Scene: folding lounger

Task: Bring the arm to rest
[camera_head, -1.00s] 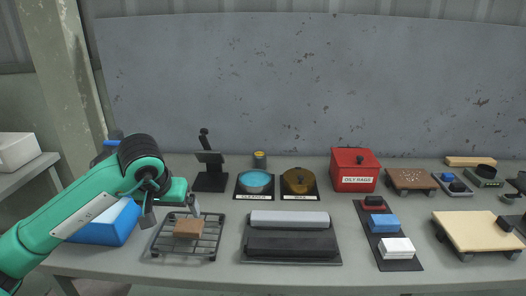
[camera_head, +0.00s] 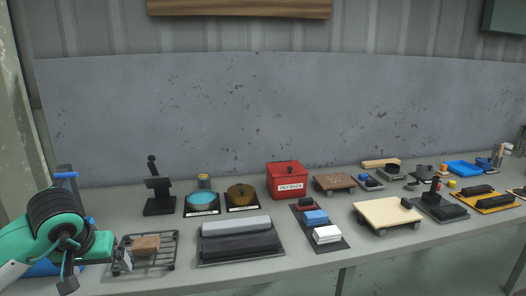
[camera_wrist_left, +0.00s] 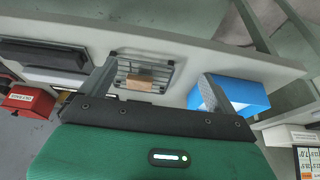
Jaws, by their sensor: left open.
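My left arm comes in at the left edge of the head view, and its gripper (camera_head: 95,272) hangs beside and partly in front of the wire rack (camera_head: 172,262). The two fingers stand well apart with nothing between them; the wrist view also shows the open gripper (camera_wrist_left: 160,72). A brown block (camera_head: 146,244) lies on the rack, apart from the fingers. In the wrist view the block (camera_wrist_left: 139,83) and rack (camera_wrist_left: 150,65) are seen beyond the fingers. My right gripper is not in view.
A blue bin (camera_wrist_left: 243,94) stands close by the rack, mostly hidden by my arm in the head view. A black stand (camera_head: 158,205), two labelled dishes, a red box (camera_head: 287,181) and a dark tray (camera_head: 240,248) line the bench. Its front strip is clear.

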